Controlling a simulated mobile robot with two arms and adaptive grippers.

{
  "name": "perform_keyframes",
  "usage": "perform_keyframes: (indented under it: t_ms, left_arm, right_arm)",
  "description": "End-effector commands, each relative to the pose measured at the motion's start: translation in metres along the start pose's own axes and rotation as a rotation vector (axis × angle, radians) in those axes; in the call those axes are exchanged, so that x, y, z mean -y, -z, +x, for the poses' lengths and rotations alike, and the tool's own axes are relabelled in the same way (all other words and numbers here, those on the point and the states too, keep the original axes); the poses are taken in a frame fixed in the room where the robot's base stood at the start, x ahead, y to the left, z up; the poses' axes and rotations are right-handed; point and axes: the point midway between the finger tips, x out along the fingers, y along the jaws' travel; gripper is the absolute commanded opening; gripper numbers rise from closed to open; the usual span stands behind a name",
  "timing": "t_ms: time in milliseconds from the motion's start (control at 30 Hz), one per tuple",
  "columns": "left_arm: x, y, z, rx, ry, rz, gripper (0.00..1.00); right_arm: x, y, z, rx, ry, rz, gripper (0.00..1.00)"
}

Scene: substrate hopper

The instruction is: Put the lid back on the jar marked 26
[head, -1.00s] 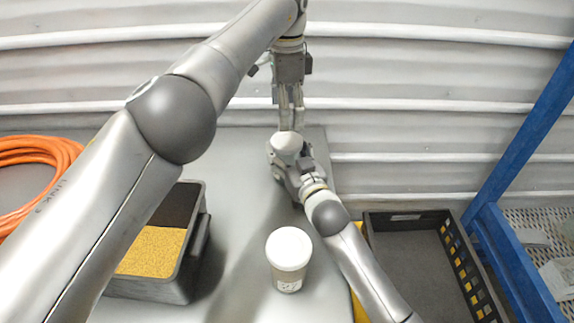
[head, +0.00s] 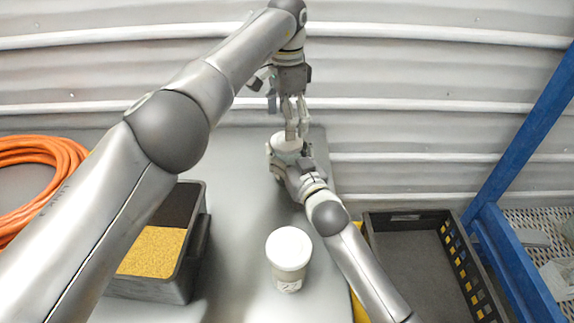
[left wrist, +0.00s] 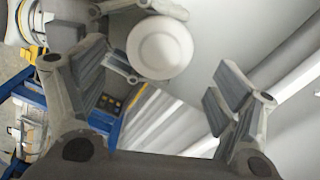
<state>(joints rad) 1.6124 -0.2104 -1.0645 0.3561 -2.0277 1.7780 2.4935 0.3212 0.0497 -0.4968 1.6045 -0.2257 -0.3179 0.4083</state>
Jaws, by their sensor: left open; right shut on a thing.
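My right gripper (head: 288,160) is shut on a jar near the wall at the back of the table. The jar's round white lid (head: 284,143) faces up and seems to sit on it; the left wrist view also shows this lid (left wrist: 160,48). The held jar's number is hidden. My left gripper (head: 294,134) points down, close over the lid. Its fingers are open in the left wrist view, with the lid beyond and between them. Whether they touch it is unclear. A second jar with a white lid (head: 289,248) stands upright in front; its label (head: 288,286) is not clearly readable.
A black bin with yellow grain (head: 153,251) stands left, partly behind my left arm. An orange hose (head: 40,150) lies at the far left. An empty black crate (head: 405,250) and a blue frame (head: 520,140) are at right. The table between bin and jar is clear.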

Motion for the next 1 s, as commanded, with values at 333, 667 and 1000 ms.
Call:
perform_keyframes:
  t_ms: [333,667,1000]
  left_arm:
    - [0.0,0.0,0.049,0.0,-0.001,0.0,0.86]
    - [0.0,0.0,0.056,-0.001,0.001,0.001,0.86]
    - [0.0,0.0,0.056,-0.001,0.001,0.0,0.55]
  right_arm:
    - [0.0,0.0,0.0,0.0,0.0,0.0,0.0]
    - [0.0,0.0,0.0,0.001,0.0,0.0,0.0]
    - [0.0,0.0,0.0,0.001,0.0,0.0,0.0]
